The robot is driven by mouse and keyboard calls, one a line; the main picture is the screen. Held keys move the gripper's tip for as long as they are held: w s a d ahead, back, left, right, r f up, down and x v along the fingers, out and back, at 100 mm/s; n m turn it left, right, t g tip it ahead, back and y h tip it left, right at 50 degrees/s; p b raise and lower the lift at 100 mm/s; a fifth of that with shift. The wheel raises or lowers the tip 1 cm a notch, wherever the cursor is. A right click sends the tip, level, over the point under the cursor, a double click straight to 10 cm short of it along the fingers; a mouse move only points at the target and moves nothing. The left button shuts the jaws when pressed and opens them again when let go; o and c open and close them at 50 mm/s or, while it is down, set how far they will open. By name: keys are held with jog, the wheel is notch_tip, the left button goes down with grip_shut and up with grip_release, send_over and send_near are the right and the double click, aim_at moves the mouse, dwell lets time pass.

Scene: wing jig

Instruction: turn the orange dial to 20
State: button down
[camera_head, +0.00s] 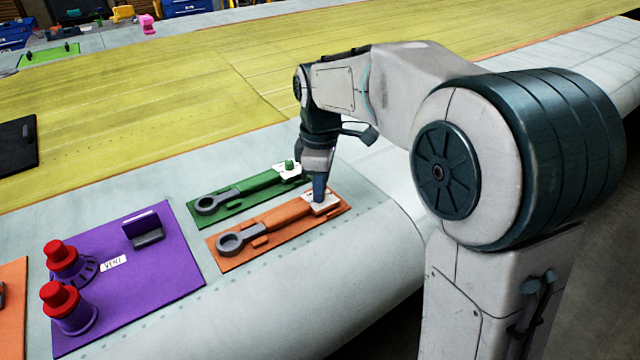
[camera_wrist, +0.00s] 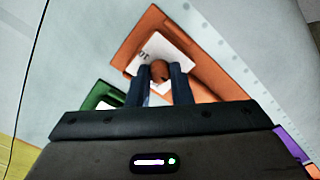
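The orange dial (camera_wrist: 160,70) shows in the wrist view between the two fingertips of my gripper (camera_wrist: 160,75). It sits on a white scale plate (camera_wrist: 158,48) on the orange panel (camera_wrist: 150,22); one printed number reads upside down, perhaps 10. The fingers stand close on both sides of the knob, and I cannot tell whether they touch it. In the head view my gripper (camera_head: 319,195) points down at the right end of the orange panel (camera_head: 225,262), over the white plate (camera_head: 330,208). The dial is hidden there behind the fingers, and its pointer cannot be read.
A green panel (camera_head: 200,220) with a wrench-shaped piece and green knob (camera_head: 289,165) lies just behind. A purple panel (camera_head: 150,290) with two red-topped knobs lies left. The pale wing edge (camera_head: 390,235) curves down at right.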

jog(key=shift+m, duration=0.3)
jog(key=m, duration=0.5)
jog(key=shift+m+p, duration=0.3)
jog(key=m, duration=1.1)
jog(key=shift+m, duration=0.3)
jog(key=m, duration=0.6)
jog(key=shift+p, duration=0.4)
jog(key=c, duration=1.6)
grip_release()
jog(key=shift+o, duration=0.2)
